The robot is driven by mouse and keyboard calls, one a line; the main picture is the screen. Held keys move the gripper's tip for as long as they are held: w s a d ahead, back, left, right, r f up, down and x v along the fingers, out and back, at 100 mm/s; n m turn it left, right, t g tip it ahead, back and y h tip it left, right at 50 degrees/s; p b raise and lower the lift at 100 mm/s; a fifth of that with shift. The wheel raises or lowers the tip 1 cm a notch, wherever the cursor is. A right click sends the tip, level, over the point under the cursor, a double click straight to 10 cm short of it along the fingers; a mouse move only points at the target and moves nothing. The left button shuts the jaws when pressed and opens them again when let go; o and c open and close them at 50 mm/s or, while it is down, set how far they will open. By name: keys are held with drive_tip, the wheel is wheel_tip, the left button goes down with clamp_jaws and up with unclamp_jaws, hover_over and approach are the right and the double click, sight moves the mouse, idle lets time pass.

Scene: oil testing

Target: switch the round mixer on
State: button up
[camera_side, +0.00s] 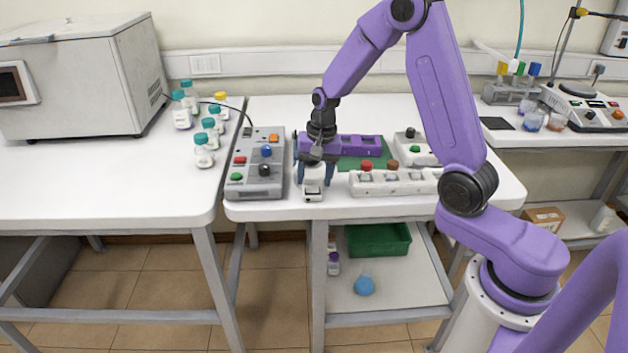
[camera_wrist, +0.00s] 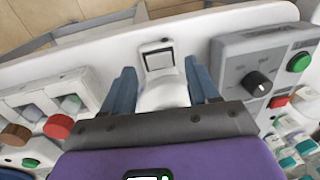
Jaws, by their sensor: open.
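The round mixer, a small white device (camera_side: 314,194), stands near the front edge of the middle table. In the wrist view its white round body (camera_wrist: 166,95) lies between my fingers, and its front block carries a dark-framed switch (camera_wrist: 158,60) facing the camera. I cannot tell the switch's position. My gripper (camera_side: 315,178) points down over the mixer, with its blue fingers open, one on each side of the body. In the wrist view my gripper (camera_wrist: 161,78) shows a gap between each finger and the body. The mixer's rear part is hidden by my gripper.
A grey control box (camera_side: 257,180) with a knob and coloured buttons stands close to the left. A white unit (camera_side: 397,187) with red and brown caps stands to the right. A purple rack (camera_side: 360,146) is behind. Teal-capped bottles (camera_side: 203,158) stand on the left table.

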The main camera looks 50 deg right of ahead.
drive_tip(key=shift+w+f, duration=0.1)
drive_tip(key=shift+f, duration=0.75)
drive_tip(key=c, duration=1.1)
drive_tip(key=shift+o, duration=0.3)
drive_tip(key=shift+w+a+g+h, duration=0.1)
drive_tip(key=shift+a+g+h, duration=0.15)
drive_tip(key=shift+g+h, duration=0.25)
drive_tip(key=o, duration=1)
drive_tip(key=shift+o, duration=0.2)
